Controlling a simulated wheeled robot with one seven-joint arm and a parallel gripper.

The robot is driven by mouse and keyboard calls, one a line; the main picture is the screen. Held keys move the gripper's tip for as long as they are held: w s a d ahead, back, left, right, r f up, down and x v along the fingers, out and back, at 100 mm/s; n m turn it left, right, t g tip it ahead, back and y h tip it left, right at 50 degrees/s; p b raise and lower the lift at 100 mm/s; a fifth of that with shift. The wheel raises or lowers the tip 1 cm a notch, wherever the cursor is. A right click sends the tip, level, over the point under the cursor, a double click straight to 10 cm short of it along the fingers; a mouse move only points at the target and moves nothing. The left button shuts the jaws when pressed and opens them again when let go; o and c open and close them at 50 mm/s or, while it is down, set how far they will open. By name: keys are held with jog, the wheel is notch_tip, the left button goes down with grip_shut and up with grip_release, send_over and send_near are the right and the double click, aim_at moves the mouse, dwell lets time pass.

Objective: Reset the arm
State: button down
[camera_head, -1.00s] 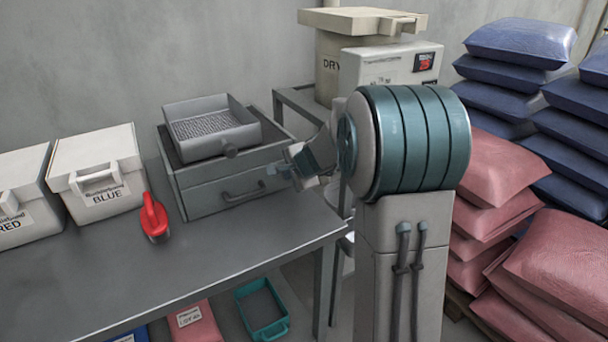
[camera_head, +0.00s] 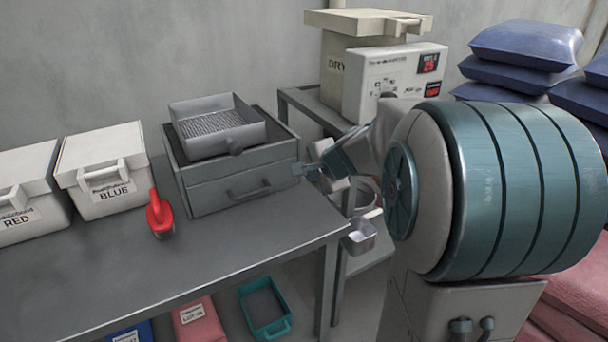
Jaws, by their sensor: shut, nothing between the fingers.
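My arm is at the right of the head view, with its large teal and grey joint close to the camera. My gripper (camera_head: 305,170) is at the far end of the arm, small in the picture, at the right side of the grey drawer unit (camera_head: 238,188). Its fingers look shut and nothing shows between them. I cannot tell whether the fingertips touch the drawer unit or only overlap it in the picture.
A red scoop-like object (camera_head: 160,215) and two white bins, RED (camera_head: 22,200) and BLUE (camera_head: 103,172), stand on the table (camera_head: 130,265). A teal crate (camera_head: 265,310) is below.

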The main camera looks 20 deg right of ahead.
jog(key=s+a+r+n+g+y+p, duration=0.1)
jog(key=s+a+r+n+g+p, duration=0.1)
jog(key=s+a+r+n+p, duration=0.4)
jog(key=s+a+r+n+g+p, duration=0.1)
jog(key=s+a+r+n+p, duration=0.2)
jog(key=s, duration=0.5)
jog(key=s+d+r+n+g+h+p, duration=0.1)
jog(key=s+r+n+g+h+p, duration=0.1)
jog(key=s+n+p, duration=0.4)
jog(key=s+g, duration=0.1)
jog(key=s, duration=0.4)
jog(key=shift+s+d+r+n+h+p, duration=0.25)
jog(key=shift+s+r+n+h+p, duration=0.05)
jog(key=shift+s+h+p, duration=0.1)
